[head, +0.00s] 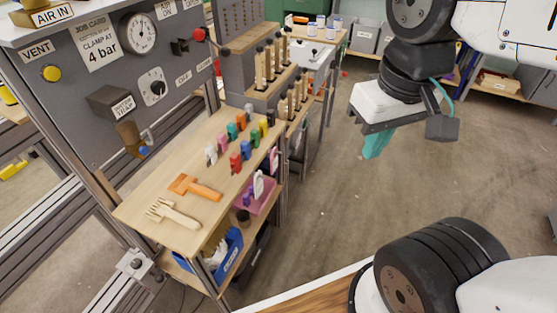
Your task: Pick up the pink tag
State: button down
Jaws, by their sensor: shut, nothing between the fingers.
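Clear floor lies between the bench and my arm.

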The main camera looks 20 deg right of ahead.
aim_at(274, 158)
jog(key=k, duration=0.5)
jog(key=z, duration=0.8)
jog(key=i, duration=0.9)
jog(key=u, duration=1.65)
